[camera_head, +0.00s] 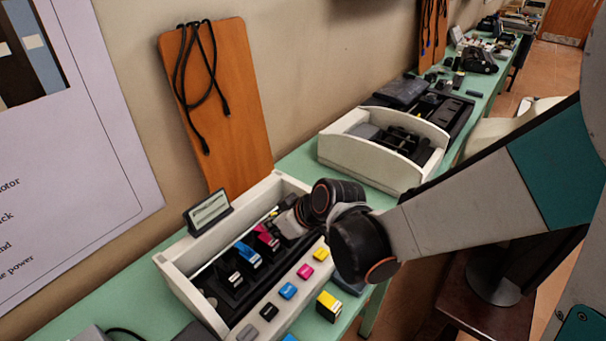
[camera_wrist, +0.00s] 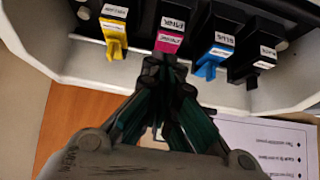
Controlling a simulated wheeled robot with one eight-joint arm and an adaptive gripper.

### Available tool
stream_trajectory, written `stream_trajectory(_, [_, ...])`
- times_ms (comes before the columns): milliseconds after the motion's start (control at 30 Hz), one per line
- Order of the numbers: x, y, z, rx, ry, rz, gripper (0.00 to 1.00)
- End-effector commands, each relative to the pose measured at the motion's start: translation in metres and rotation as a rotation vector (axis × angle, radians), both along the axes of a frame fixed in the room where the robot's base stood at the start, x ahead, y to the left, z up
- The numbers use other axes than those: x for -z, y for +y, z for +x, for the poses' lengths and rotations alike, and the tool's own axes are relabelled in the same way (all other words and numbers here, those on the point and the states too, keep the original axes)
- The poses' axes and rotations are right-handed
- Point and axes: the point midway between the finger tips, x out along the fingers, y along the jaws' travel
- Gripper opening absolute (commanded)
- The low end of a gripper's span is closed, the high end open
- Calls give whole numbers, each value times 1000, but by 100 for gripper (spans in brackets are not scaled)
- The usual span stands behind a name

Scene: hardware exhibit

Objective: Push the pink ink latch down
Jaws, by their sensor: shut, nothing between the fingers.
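The pink ink latch (camera_wrist: 169,42) is in the upper middle of the wrist view, with a white label on its block. It also shows in the head view (camera_head: 266,237), partly covered by my gripper. My gripper (camera_wrist: 166,66) is shut and empty, its fingertips at the lower end of the pink latch. I cannot tell whether they touch it. The yellow latch (camera_wrist: 115,38) is to the left of the pink one in the wrist view, and the blue latch (camera_wrist: 210,68) and black latch (camera_wrist: 258,52) are to the right.
The latches sit inside a white printer housing (camera_head: 180,283) on a green table (camera_head: 125,292). Its front ledge carries several coloured buttons, including a pink one (camera_head: 305,271). A small display (camera_head: 208,211) stands on the back rim. Another open white printer (camera_head: 360,156) stands farther along the table.

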Motion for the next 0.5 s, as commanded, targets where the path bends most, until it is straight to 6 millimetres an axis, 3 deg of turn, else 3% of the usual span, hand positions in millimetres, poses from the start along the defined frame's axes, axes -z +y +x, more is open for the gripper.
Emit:
stream_trajectory(233, [-13,0,-3,-3,0,0,0])
stream_trajectory(500, [-14,1,-4,-3,0,0,0])
